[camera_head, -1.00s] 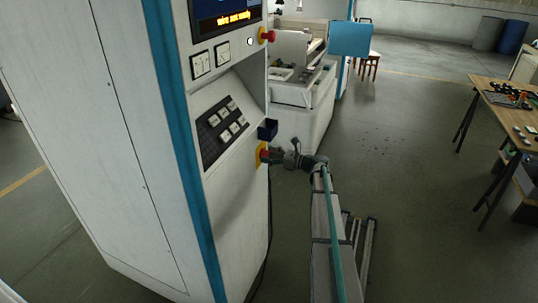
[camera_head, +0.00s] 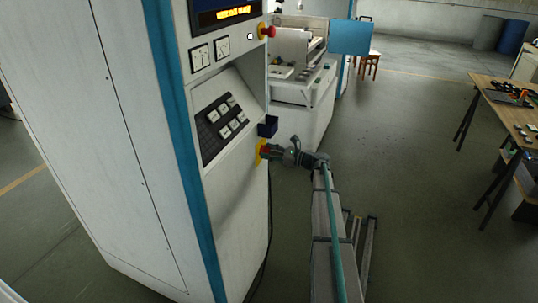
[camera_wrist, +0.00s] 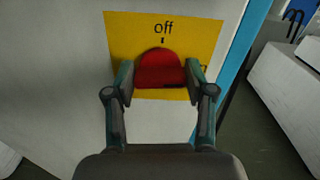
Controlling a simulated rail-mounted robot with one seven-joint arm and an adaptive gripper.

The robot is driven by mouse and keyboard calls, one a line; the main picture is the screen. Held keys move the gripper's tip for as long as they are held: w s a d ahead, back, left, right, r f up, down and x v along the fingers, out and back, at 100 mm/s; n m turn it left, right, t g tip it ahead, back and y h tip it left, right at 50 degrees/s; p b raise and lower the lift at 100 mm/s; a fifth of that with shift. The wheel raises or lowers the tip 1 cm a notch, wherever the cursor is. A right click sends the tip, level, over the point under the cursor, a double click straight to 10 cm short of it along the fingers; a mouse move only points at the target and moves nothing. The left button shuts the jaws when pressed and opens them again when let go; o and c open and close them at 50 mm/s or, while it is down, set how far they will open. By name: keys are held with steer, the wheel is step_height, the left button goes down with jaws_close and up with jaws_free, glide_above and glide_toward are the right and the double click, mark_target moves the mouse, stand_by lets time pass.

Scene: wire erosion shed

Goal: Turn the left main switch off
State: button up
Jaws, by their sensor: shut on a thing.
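The left main switch has a red knob (camera_wrist: 160,70) on a yellow plate (camera_wrist: 122,30) fixed to the pale cabinet front. The word "off" and a small black mark stand above the knob in the wrist view. Another mark at the plate's right is mostly hidden by a finger. My gripper (camera_wrist: 160,78) is shut on the red knob, one finger at each side. In the head view my gripper (camera_head: 272,152) reaches the yellow plate (camera_head: 259,158) from the right, and the knob is largely covered. I cannot tell the knob's exact setting.
A red button (camera_head: 266,30), a dark box (camera_head: 267,127) and a sloped keypad (camera_head: 222,123) are on the cabinet above the switch. A second machine (camera_head: 305,95) stands behind. A workbench (camera_head: 510,105) is at the right, with open floor between.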

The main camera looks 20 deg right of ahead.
steer(key=n+b, duration=0.4)
steer(key=b, duration=0.1)
steer(key=shift+s+f, duration=0.1)
steer(key=shift+f, duration=0.2)
steer(key=n+b, duration=1.2)
steer(key=b, duration=0.1)
steer(key=shift+s+a+n+b, duration=0.1)
steer(key=shift+a+n+b, duration=0.05)
steer(key=shift+n+b, duration=0.15)
steer(key=o, duration=1.2)
steer(key=shift+c, duration=0.2)
